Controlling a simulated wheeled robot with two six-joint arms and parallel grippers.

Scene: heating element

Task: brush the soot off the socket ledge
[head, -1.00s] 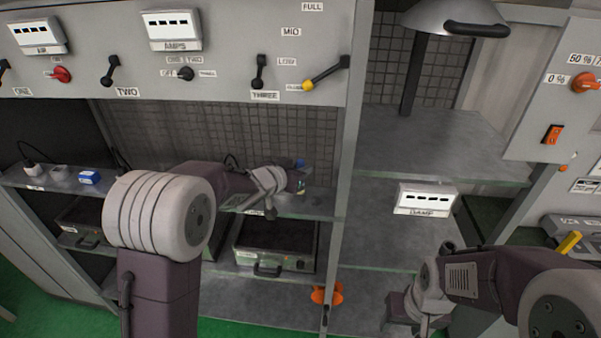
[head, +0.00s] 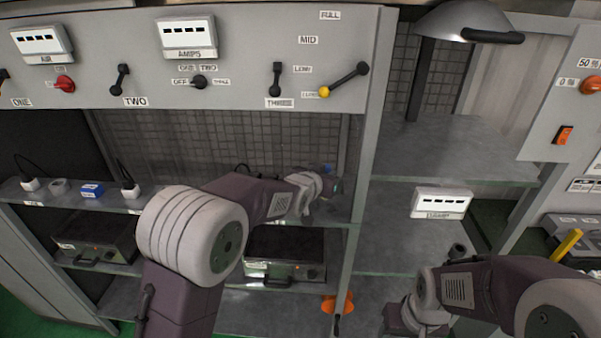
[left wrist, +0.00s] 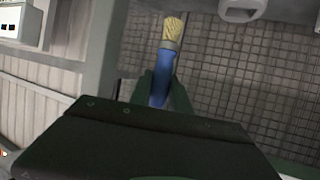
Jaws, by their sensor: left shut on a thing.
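My left gripper (head: 328,187) is over the right end of the socket ledge (head: 110,203), near the metal post. In the left wrist view it (left wrist: 165,88) is shut on the brush's blue handle (left wrist: 161,68). The brush's pale yellow bristles (left wrist: 174,27) point away from the gripper, with a dark mesh wall behind. I cannot tell whether the bristles touch the ledge. A bit of blue (head: 327,168) shows by the gripper in the head view. Soot is not clearly visible. My right gripper (head: 398,319) is low at the lower right, its jaws unclear.
A metal post (head: 368,170) rises just right of the left gripper. Boxed heaters (head: 285,272) sit below. The switch panel (head: 230,80) overhangs above. The right shelf (head: 450,145) is clear.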

